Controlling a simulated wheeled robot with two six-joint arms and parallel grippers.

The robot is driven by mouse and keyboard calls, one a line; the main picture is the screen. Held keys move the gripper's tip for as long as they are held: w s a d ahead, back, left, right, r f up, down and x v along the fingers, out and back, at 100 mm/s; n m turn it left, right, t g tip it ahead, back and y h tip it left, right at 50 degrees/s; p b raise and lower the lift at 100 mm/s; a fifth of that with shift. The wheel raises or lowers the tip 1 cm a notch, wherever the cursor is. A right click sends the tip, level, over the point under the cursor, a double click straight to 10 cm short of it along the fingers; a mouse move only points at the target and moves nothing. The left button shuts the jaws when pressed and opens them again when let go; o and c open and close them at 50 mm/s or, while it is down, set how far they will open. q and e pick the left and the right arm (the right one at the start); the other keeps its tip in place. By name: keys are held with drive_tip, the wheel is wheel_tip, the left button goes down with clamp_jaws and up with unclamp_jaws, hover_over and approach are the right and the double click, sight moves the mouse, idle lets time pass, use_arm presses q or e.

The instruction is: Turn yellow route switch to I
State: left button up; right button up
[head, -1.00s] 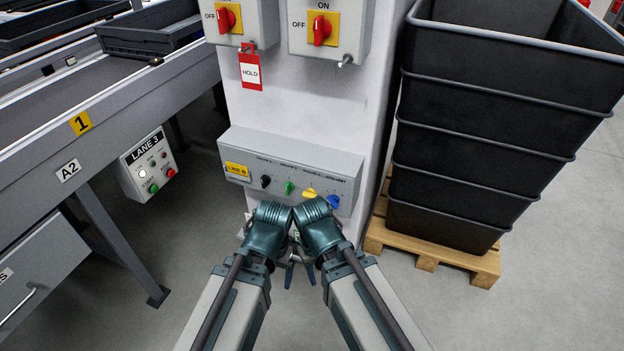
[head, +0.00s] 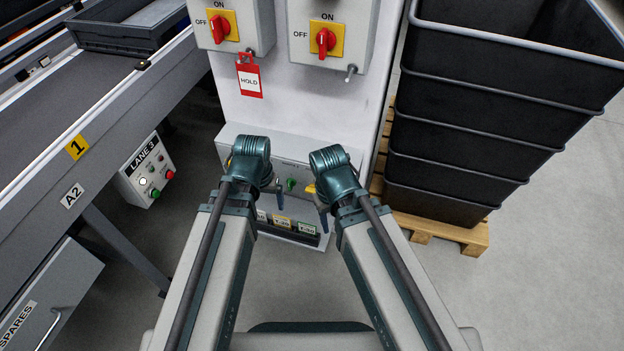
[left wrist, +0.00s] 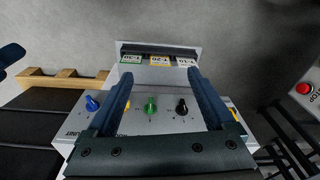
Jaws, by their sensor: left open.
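The grey switch box (head: 290,150) is low on the white column. Its yellow route switch (head: 309,189) is mostly hidden behind my right gripper (head: 322,200) in the head view; in the left wrist view only a sliver shows beside a finger. Its setting cannot be read. My left gripper (head: 272,190) is open and empty in front of the box. In the left wrist view its fingers (left wrist: 158,75) spread over the box, with the green knob (left wrist: 150,106) and black knob (left wrist: 182,107) between them. My right gripper's fingers are too hidden to judge.
The blue knob (left wrist: 92,103) sits at the box's other end. A rack of cards (head: 300,227) is below. Red-and-yellow switches (head: 326,40) and a HOLD tag (head: 249,80) are above. Stacked black bins (head: 470,110) stand at right, the LANE 3 box (head: 146,170) at left.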

use_arm(q)
drive_tip(key=w+d+r+t+p, duration=0.1)
drive_tip(key=w+d+r+t, duration=0.1)
drive_tip(key=w+d+r, duration=0.15)
drive_tip(key=m+t+h, duration=0.1)
drive_tip(key=m, duration=0.1)
approach(312, 191)
drive_tip(key=b+x, duration=0.7)
drive_tip(key=b, duration=0.5)
drive_tip(key=shift+w+f+b, duration=0.2)
drive_tip(key=shift+f+b, duration=0.1)
drive_tip(key=shift+f, duration=0.05)
use_arm(e)
wheel_tip(312, 191, down, 10)
drive_tip(key=shift+f, duration=0.25)
